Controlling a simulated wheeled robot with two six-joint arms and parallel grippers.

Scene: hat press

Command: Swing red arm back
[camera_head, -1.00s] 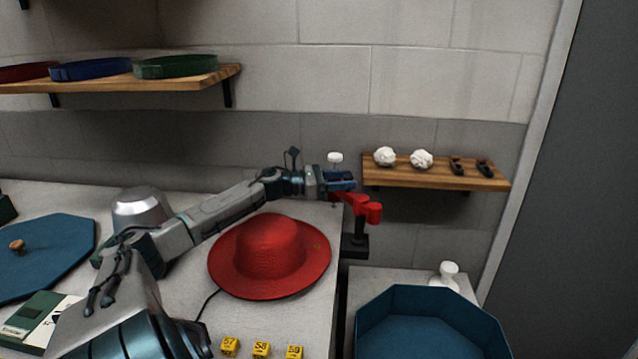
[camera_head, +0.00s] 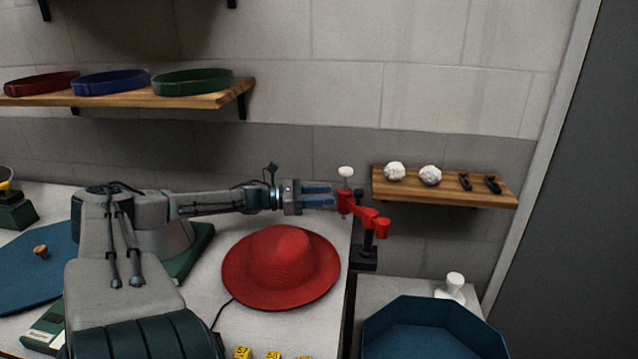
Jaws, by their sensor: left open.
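The red arm (camera_head: 365,213) sits on a black post at the right edge of the table, beyond the red hat. A white knob (camera_head: 345,172) on a thin stem stands at its left end. My left gripper (camera_head: 333,195) is open, its blue fingers pointing right just left of the red arm. A small gap seems to lie between the fingertips and the arm; contact cannot be told for sure. The red hat (camera_head: 281,264) lies on the table below and in front of the gripper. My right gripper is not in view.
A blue octagonal bin (camera_head: 425,325) and a white knobbed object (camera_head: 454,284) are at the lower right. A wooden shelf (camera_head: 440,188) with white balls is behind the arm. A blue octagonal lid (camera_head: 30,270) lies at left. Yellow number tags (camera_head: 243,352) lie in front.

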